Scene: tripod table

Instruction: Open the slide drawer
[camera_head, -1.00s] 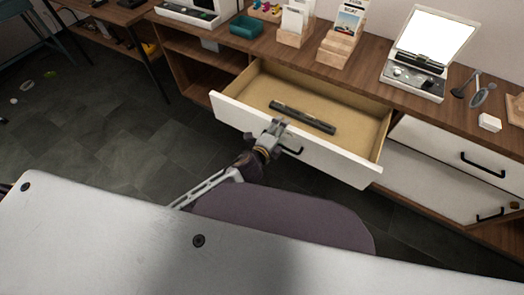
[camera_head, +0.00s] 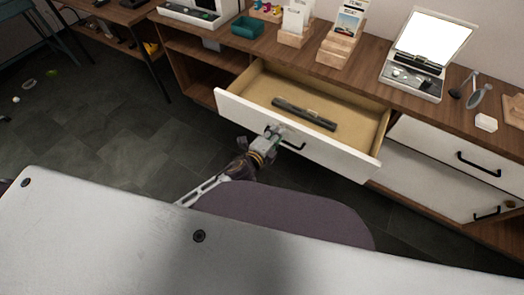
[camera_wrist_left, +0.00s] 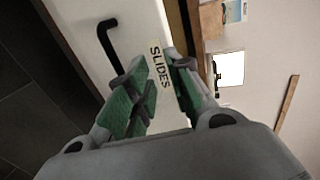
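The slide drawer (camera_head: 345,158) is pulled well out of the wooden cabinet, its tan inside showing. Its white front has a black handle (camera_head: 294,145). A long dark object (camera_head: 304,114) lies inside. My left gripper (camera_head: 275,131) is at the outer face of the front, by the handle's left end. In the left wrist view, the fingers of my left gripper (camera_wrist_left: 153,70) are apart with nothing between them. The SLIDES label (camera_wrist_left: 160,64) shows between the fingertips, and the black handle (camera_wrist_left: 108,40) is outside them, to the left. My right gripper is not in view.
The cabinet top (camera_head: 365,68) holds a teal tray (camera_head: 247,26), card stands, a lit white case (camera_head: 420,55) and a small white block (camera_head: 486,122). Another closed white drawer (camera_head: 450,155) is at the right. A purple-grey seat (camera_head: 285,215) is below the open drawer.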

